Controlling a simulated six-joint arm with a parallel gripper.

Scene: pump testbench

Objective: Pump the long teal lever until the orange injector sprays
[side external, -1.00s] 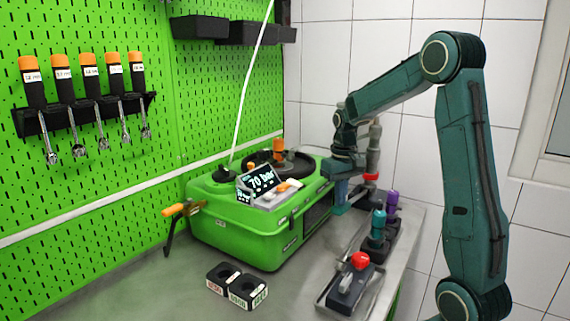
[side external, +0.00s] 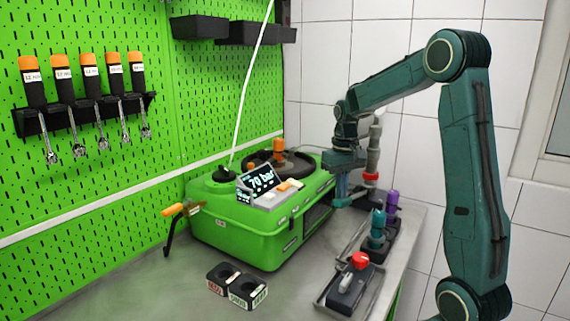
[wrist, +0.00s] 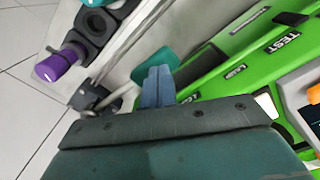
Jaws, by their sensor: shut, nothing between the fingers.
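The long teal lever (wrist: 181,66) shows its teal grip just beyond my fingertips in the wrist view; a pale bent rod leads from its area to a dark block. In the side view the teal grip (side external: 341,203) is under my gripper (side external: 341,186), at the right end of the green tester. My gripper (wrist: 157,84) is shut with nothing between its fingers and is close to or touching the grip; I cannot tell which. The orange injector (side external: 278,149) stands upright at the black round dish on the tester (side external: 245,240). The display (side external: 260,181) reads 70 bar. No spray is visible.
A teal-topped part (side external: 377,226) and a purple-topped part (side external: 392,202) stand in dark holders on the right. A red-knobbed unit (side external: 359,261) sits in a metal tray in front. Wrenches hang on the green pegboard.

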